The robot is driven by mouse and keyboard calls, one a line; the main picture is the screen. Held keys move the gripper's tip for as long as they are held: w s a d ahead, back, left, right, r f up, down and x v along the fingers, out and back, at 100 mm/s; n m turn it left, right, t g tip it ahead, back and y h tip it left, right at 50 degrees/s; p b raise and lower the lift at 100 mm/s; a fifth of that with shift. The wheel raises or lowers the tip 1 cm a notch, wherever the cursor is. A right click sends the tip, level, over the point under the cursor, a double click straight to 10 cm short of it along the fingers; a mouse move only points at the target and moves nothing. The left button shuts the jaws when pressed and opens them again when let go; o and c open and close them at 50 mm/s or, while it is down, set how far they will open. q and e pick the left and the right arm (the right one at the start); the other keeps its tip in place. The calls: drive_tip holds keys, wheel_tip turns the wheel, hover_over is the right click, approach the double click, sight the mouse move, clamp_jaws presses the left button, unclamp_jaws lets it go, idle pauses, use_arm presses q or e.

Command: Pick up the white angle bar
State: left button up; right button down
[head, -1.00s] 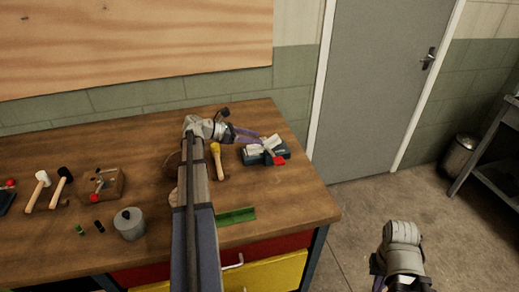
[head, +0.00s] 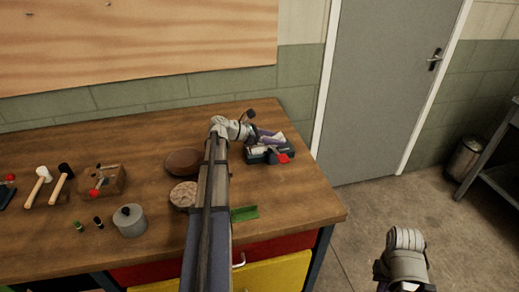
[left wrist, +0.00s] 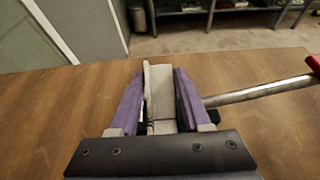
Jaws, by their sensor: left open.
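The white angle bar (left wrist: 158,95) stands between the two purple fingers of my left gripper (left wrist: 157,75) in the left wrist view. The fingers are open, one on each side of it, with a narrow gap visible on the right. Its lower end is hidden behind the gripper body. In the head view my left gripper (head: 270,138) is over a dark blue-grey holder (head: 287,152) with a red part at the bench's right end. White pieces (head: 259,150) show there, partly covered by the gripper. My right gripper (head: 402,287) is at the bottom edge, its fingertips cut off.
A metal rod with a red end (left wrist: 250,95) lies right of my left fingers. On the wooden bench (head: 150,255) are a green bar (head: 245,213), a grey pot (head: 130,221), brown discs (head: 183,161) and mallets (head: 62,183).

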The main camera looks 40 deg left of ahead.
use_arm(q)
drive_tip(key=shift+c, duration=0.4)
clamp_jaws()
drive_tip(key=shift+r, duration=0.15)
wheel_tip(320, 180, up, 10)
drive_tip(key=p, duration=1)
